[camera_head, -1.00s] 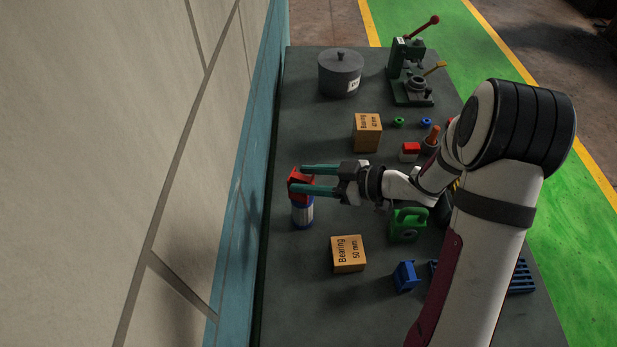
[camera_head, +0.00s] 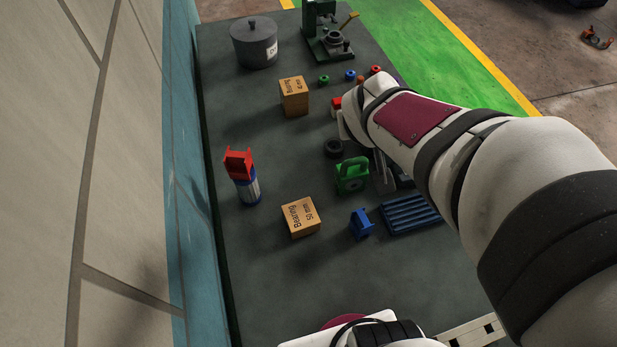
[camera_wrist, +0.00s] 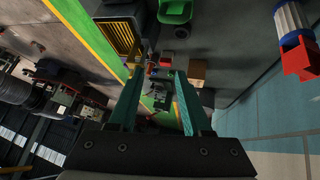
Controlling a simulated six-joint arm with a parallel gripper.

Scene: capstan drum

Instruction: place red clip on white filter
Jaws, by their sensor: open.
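The red clip (camera_head: 239,163) sits on top of the white filter (camera_head: 250,187), which has blue ends and stands upright near the left edge of the table. The clip looks slightly tilted. In the wrist view, the red clip (camera_wrist: 299,55) and the filter (camera_wrist: 288,17) are at the upper right, well apart from my fingers. My gripper (camera_wrist: 159,78) is open, with two teal fingers and nothing held between them. In the head view my arm largely hides the gripper.
A bearing box (camera_head: 301,217) stands right of the filter, another (camera_head: 294,96) farther back. A green jug (camera_head: 352,176), blue clip-like part (camera_head: 361,225) and blue rack (camera_head: 411,214) lie to the right. A grey pot (camera_head: 254,43) and green press (camera_head: 326,30) stand at the back.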

